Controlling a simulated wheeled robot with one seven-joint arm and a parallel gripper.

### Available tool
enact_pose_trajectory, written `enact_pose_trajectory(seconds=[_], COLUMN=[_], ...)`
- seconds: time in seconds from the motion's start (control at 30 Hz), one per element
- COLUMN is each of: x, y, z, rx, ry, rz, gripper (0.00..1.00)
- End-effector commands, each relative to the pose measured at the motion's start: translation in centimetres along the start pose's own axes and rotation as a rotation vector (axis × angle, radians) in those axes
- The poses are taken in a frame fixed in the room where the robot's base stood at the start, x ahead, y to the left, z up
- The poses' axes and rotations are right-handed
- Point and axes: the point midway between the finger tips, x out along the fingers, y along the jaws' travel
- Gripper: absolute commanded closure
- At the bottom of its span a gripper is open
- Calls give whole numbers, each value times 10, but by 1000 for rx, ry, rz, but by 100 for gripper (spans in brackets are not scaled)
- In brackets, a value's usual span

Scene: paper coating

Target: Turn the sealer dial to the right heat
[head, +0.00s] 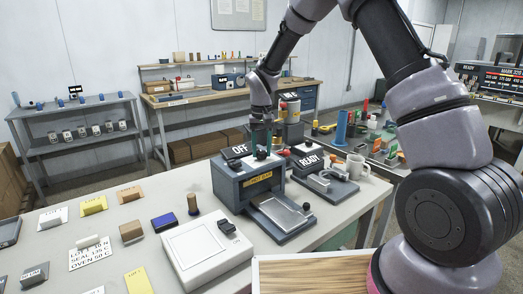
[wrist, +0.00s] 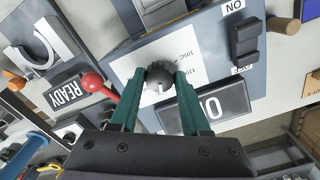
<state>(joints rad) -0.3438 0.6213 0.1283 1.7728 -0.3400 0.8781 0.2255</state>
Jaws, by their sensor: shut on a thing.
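The sealer (head: 232,186) is a blue-grey box on the bench, with a press plate (head: 283,213) in front. Its dial (wrist: 160,74) is a round black knob on a white scale plate (wrist: 180,60) in the wrist view. The knob's pale pointer mark faces down the picture, towards my gripper's palm. Small temperature labels lie to the knob's right, too small to read surely. My gripper (wrist: 159,80) has its green fingers shut on the knob from both sides. In the head view my gripper (head: 262,140) points down onto the sealer's top.
A red ball-ended lever (wrist: 92,82) and a READY sign (head: 309,161) are nearby. A lot card (head: 90,253) lists seal and oven temperatures, partly illegible. A white device (head: 205,250) stands in front.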

Motion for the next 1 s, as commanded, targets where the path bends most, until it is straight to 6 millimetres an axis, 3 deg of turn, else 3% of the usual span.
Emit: enact_pose_trajectory(seconds=[1.0], x=[0], y=[1], z=[0], rx=[-631], ry=[-1], rz=[0], gripper=[100])
